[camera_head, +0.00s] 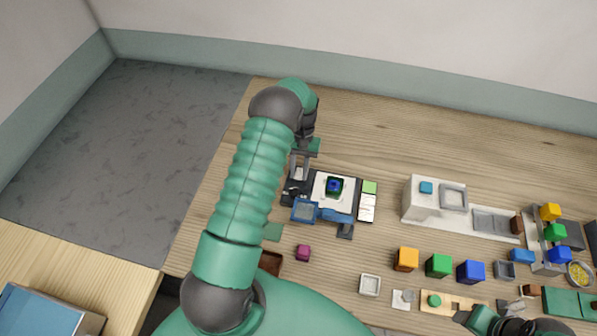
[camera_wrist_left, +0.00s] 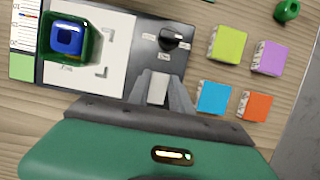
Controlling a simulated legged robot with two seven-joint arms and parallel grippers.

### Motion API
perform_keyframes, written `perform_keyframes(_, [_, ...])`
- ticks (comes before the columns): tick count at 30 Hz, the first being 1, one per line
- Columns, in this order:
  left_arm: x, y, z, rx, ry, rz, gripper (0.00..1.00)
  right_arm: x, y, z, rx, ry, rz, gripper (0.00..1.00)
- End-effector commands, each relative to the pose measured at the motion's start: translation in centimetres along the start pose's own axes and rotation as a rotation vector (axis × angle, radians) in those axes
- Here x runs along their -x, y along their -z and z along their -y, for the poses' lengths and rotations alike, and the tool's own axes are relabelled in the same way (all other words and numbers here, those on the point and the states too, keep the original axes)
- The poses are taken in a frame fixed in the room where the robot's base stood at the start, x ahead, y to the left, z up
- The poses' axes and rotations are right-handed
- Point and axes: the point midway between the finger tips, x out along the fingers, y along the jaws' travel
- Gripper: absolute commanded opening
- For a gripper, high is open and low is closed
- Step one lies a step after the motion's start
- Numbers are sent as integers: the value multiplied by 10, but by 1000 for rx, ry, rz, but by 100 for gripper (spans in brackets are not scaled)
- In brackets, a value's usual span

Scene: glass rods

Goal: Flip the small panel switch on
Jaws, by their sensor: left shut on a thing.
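A dark panel (camera_wrist_left: 115,62) carries a small black switch knob (camera_wrist_left: 176,37) with small white labels around it, too small to read. In the head view the panel (camera_head: 346,208) lies on the table, partly hidden by my left arm. My left gripper (camera_wrist_left: 160,92) reaches down over the panel's edge, below the knob in the wrist view and apart from it. Its fingers are shut on a small light grey piece (camera_wrist_left: 158,87); I cannot tell if this is part of the panel. My left gripper (camera_head: 299,172) also shows in the head view. My right gripper (camera_head: 514,327) is barely visible at the bottom right.
Lime (camera_wrist_left: 227,43), purple (camera_wrist_left: 268,58), blue (camera_wrist_left: 214,97) and orange (camera_wrist_left: 255,105) blocks lie close to the gripper. Several blocks and trays crowd the right of the table; its back is clear.

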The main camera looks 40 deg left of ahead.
Motion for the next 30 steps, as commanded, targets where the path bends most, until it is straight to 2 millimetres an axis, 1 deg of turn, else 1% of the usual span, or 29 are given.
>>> perform_keyframes(1, [3,3,1,0,2,-12,0,0,0,0,0,0,0,57])
perform_keyframes(2, [3,3,2,0,3,-12,28,0,0,0,0,0,0,57])
perform_keyframes(6, [2,3,2,0,3,-10,46,0,0,0,0,0,0,57])
perform_keyframes(15, [2,1,2,0,2,-8,47,0,0,0,0,0,0,57])
perform_keyframes(17, [5,2,2,0,2,-8,47,-1,0,0,0,0,0,57])
perform_keyframes(19, [13,3,2,0,2,-11,47,-4,-1,0,0,0,0,57])
perform_keyframes(23, [42,4,2,0,3,-14,47,-12,-3,0,0,0,0,57])
perform_keyframes(30, [114,4,1,1,4,-13,47,-23,-6,0,0,0,0,57])
